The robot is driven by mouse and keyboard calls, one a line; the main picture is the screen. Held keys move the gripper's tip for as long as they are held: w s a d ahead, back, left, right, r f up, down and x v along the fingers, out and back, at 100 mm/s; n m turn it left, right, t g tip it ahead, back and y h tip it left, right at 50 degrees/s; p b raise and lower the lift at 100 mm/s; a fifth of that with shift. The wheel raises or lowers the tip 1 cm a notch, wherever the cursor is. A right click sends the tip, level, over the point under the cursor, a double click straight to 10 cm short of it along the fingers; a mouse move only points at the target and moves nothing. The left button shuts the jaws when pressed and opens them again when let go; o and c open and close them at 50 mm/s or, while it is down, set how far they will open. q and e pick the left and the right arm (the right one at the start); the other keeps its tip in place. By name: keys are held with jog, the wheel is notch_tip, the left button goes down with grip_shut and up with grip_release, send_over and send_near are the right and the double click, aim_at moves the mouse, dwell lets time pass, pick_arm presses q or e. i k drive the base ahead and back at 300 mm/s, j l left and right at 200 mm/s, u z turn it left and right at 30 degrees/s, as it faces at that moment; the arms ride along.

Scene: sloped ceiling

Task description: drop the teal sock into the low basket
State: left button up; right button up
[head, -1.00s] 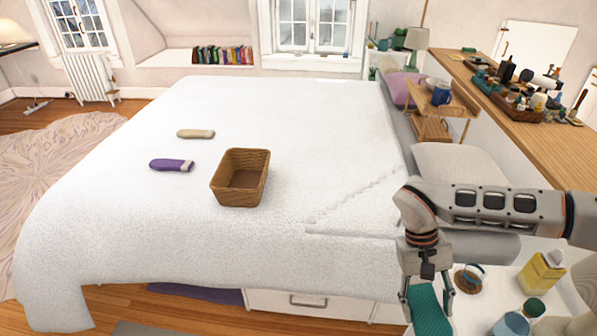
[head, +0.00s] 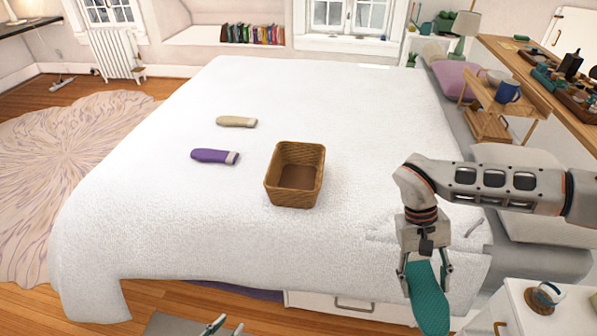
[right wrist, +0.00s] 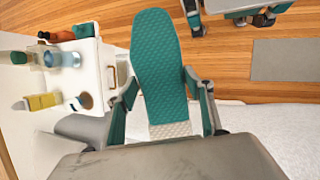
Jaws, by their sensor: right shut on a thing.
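The teal sock (head: 428,298) hangs from my right gripper (head: 426,277), which is shut on it. In the right wrist view the teal sock (right wrist: 157,70) lies between the two fingers of my right gripper (right wrist: 163,108), its pale cuff toward the palm. The low basket (head: 271,186) is brown, woven and open-topped. It stands upright on the bed, left of and beyond my right gripper, and looks empty. My left gripper (head: 225,326) shows only its fingertips at the bottom edge of the head view, apart and with nothing visible between them.
A purple sock (head: 212,156) and a beige sock (head: 236,122) lie on the white bed (head: 160,210) left of the basket. A white nightstand (head: 515,318) with a cup and bottles stands at the lower right. The bed between gripper and basket is clear.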

aim_at(296, 188)
jog(key=i+j, duration=0.2)
jog(key=j, duration=0.25)
jog(key=i+j+u, duration=0.15)
jog(key=j, duration=0.25)
jog(key=i+j, duration=0.3)
jog(key=i+j+u, duration=0.1)
jog(key=j, duration=0.4)
jog(key=i, duration=0.1)
